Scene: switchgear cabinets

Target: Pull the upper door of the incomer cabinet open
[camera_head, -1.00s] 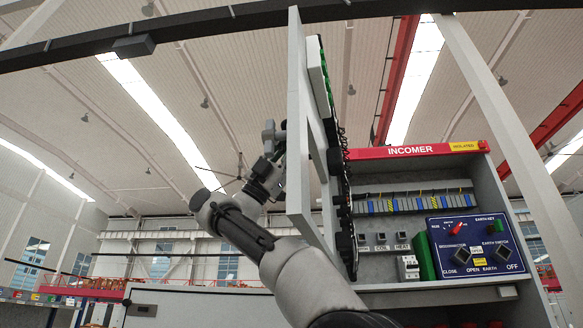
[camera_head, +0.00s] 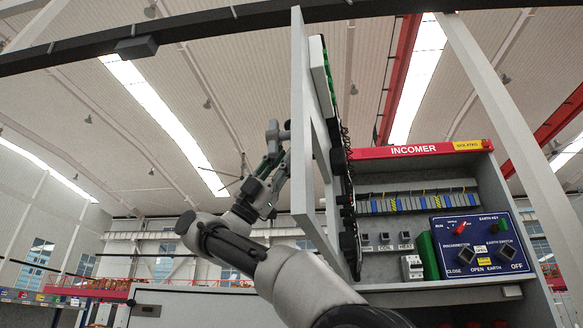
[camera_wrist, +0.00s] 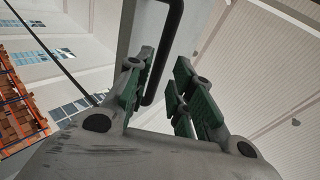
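The upper door (camera_head: 301,120) of the incomer cabinet (camera_head: 440,230) stands swung out to the left, seen almost edge-on in the head view. The cabinet interior is exposed to its right. My gripper (camera_head: 278,134) is on the door's left, outer side, with its fingers pointing up. In the wrist view my gripper (camera_wrist: 160,92) has its green-padded fingers spread apart. The black door handle (camera_wrist: 174,40) runs down into the view between the fingers, nearer the left one. I see no grip on it; exact contact is unclear.
A blue control panel (camera_head: 480,246) and a row of terminals (camera_head: 415,202) are inside the cabinet. A red INCOMER label strip (camera_head: 410,150) crosses its top. A slanted white post (camera_head: 500,110) stands at right. Open hall space lies left of the door.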

